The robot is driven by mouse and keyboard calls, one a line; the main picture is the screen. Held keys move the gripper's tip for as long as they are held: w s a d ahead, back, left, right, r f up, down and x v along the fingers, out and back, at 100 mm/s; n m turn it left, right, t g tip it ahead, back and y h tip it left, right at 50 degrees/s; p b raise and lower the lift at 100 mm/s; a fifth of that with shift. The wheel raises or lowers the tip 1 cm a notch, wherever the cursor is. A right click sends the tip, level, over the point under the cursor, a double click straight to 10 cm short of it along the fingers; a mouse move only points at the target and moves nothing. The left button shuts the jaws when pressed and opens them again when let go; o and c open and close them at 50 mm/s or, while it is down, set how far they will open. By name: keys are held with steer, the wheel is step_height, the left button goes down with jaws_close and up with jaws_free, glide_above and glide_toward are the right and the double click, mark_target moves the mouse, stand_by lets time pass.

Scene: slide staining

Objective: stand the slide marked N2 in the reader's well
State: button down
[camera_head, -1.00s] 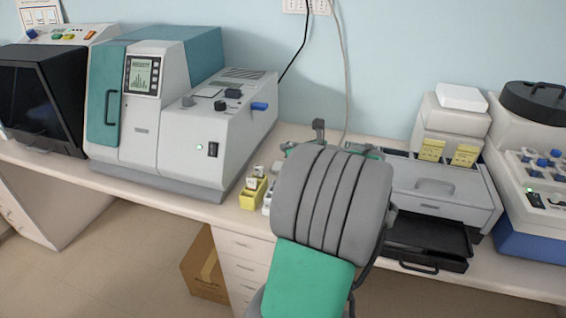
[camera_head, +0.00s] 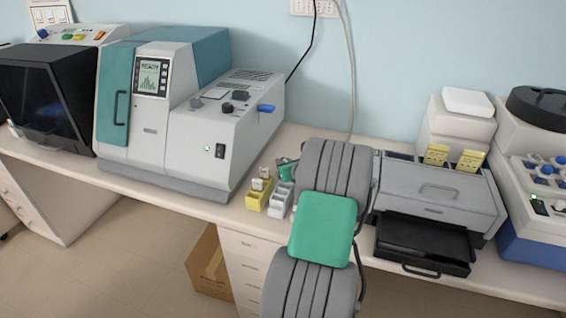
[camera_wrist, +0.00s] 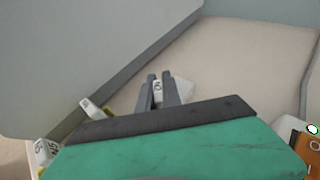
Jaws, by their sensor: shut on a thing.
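In the wrist view my gripper (camera_wrist: 161,80) is shut on a small white-labelled slide (camera_wrist: 158,90), whose mark is too small to read surely. A pale flat piece shows just beside the fingers. More white slide tops (camera_wrist: 45,152) show at the lower left, with dark marks. In the head view my arm hides the held slide. A bit of my gripper (camera_head: 287,170) shows behind the yellow rack (camera_head: 256,203), which holds slides. The instrument with a lit screen (camera_head: 150,77) stands to the left; I cannot make out the reader's well.
A pale grey rack (camera_head: 279,207) stands beside the yellow one. A grey unit (camera_head: 435,195) with an open black drawer (camera_head: 422,245) is on the right. The black-fronted box (camera_head: 45,100) is at the far left. An orange thing (camera_wrist: 306,150) shows at the wrist view's lower right.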

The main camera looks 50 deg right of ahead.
steer(key=c, duration=1.5)
jaws_free()
steer(key=shift+f, duration=0.1)
